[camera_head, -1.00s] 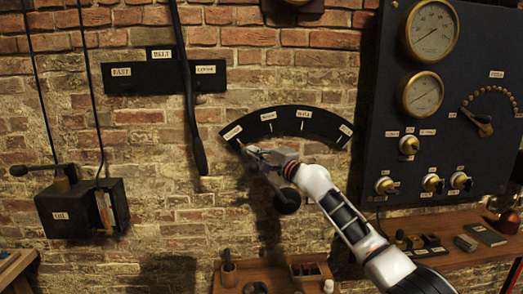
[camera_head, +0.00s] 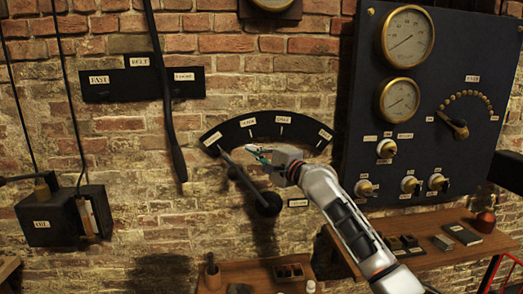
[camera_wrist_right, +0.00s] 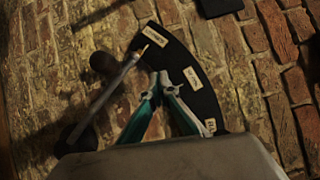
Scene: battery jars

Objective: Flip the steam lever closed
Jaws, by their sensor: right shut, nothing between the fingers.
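The steam lever (camera_head: 243,180) is a thin rod on a dark round hub (camera_head: 267,204). It tilts up and left, its tip at the leftmost label of a black arc plate (camera_head: 283,123); I cannot read that label surely. In the right wrist view the lever (camera_wrist_right: 111,92) slants up to the plate's end label (camera_wrist_right: 154,36). My right gripper (camera_head: 252,150) is shut and empty, just right of the lever's upper part and in front of the plate's lower edge. Its teal fingers (camera_wrist_right: 160,80) meet at the tips, apart from the rod in the picture. My left gripper is out of view.
A dark gauge panel (camera_head: 440,110) with knobs stands right. A long belt lever (camera_head: 166,100) hangs left of the arc plate, and a black switch box (camera_head: 50,218) is farther left. Below are a small shelf (camera_head: 240,273) with items and a wooden bench (camera_head: 410,262).

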